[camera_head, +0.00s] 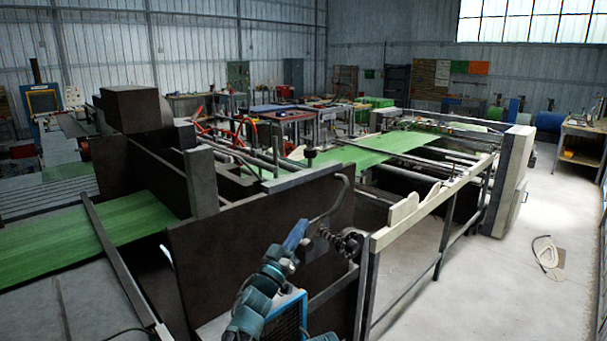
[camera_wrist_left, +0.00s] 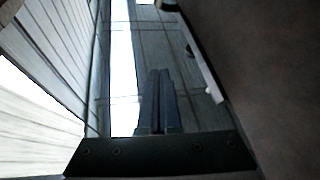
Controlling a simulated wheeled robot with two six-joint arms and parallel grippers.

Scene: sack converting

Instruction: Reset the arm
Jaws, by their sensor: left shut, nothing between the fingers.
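My left arm comes up from the bottom of the head view, and its gripper (camera_head: 297,234) points up beside the dark machine panel. In the left wrist view the two dark fingers (camera_wrist_left: 157,100) lie together, shut with nothing between them. The wall and bright windows show behind them. My right gripper is in neither view.
The dark machine panel (camera_head: 240,240) stands close to the left gripper. A pale rail (camera_head: 430,208) runs to the right of it. Green sheet material (camera_head: 90,240) lies on the line at left, with more beyond (camera_head: 385,147). The floor (camera_head: 490,290) at right is mostly clear.

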